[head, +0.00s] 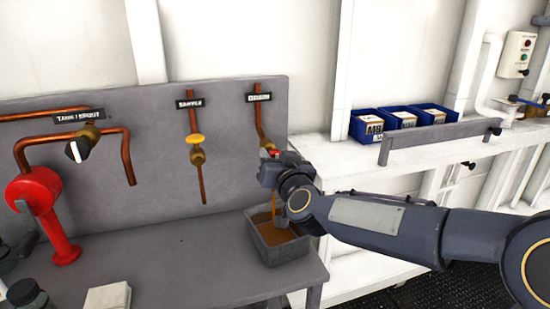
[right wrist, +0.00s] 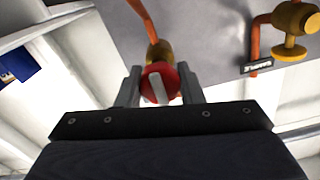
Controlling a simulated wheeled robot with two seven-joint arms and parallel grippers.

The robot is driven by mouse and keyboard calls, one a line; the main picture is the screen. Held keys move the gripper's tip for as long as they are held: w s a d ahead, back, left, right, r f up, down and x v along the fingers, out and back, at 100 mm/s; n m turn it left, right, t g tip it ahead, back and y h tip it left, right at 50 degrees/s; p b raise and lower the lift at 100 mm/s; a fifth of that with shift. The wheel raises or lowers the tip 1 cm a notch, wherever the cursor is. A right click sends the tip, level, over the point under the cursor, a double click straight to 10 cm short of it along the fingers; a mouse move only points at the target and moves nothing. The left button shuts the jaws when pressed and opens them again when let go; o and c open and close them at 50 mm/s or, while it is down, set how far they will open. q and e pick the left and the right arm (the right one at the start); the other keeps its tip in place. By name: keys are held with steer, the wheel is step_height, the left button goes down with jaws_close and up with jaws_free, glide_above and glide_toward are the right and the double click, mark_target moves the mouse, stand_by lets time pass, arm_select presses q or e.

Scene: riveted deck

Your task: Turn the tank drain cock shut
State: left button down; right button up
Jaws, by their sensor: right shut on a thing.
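The drain cock hangs on a copper pipe under a DRAIN label (head: 259,97) on the grey backboard. Its red knob (head: 270,153) is mostly hidden by my right gripper (head: 272,170) in the head view. In the right wrist view the round red knob (right wrist: 160,83) with a white bar sits between the two fingers of the right gripper (right wrist: 161,88), which is shut on it. The brass body (right wrist: 159,52) shows behind. Below the cock, a thin brown line, pipe or stream, runs down to a grey tub (head: 262,252) holding brown liquid. My left gripper is not in view.
Left of the drain are a SAMPLE cock with a yellow handle (head: 194,139) and a tank cock with a black-and-white knob (head: 77,151). A red curved fixture (head: 48,205) stands on the bench. Blue bins (head: 367,125) sit on the white shelf (head: 435,140) at right.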

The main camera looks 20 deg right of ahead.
steer(key=m+b, duration=0.2)
steer(key=m, duration=0.2)
steer(key=shift+f, duration=0.1)
steer(key=m+b, duration=0.2)
steer(key=m, duration=0.2)
steer(key=shift+d+m, duration=0.1)
steer(key=shift+m, duration=0.3)
steer(key=m+b, duration=0.2)
steer(key=m, duration=0.2)
steer(key=shift+f+m, duration=0.1)
steer(key=shift+m, duration=0.2)
steer(key=shift+m+b, duration=0.8)
steer(key=shift+m, duration=1.2)
steer(key=o, duration=1)
steer(key=shift+s, duration=0.1)
steer(key=s, duration=0.7)
steer(key=shift+s+d, duration=0.15)
steer(key=shift+s, duration=0.15)
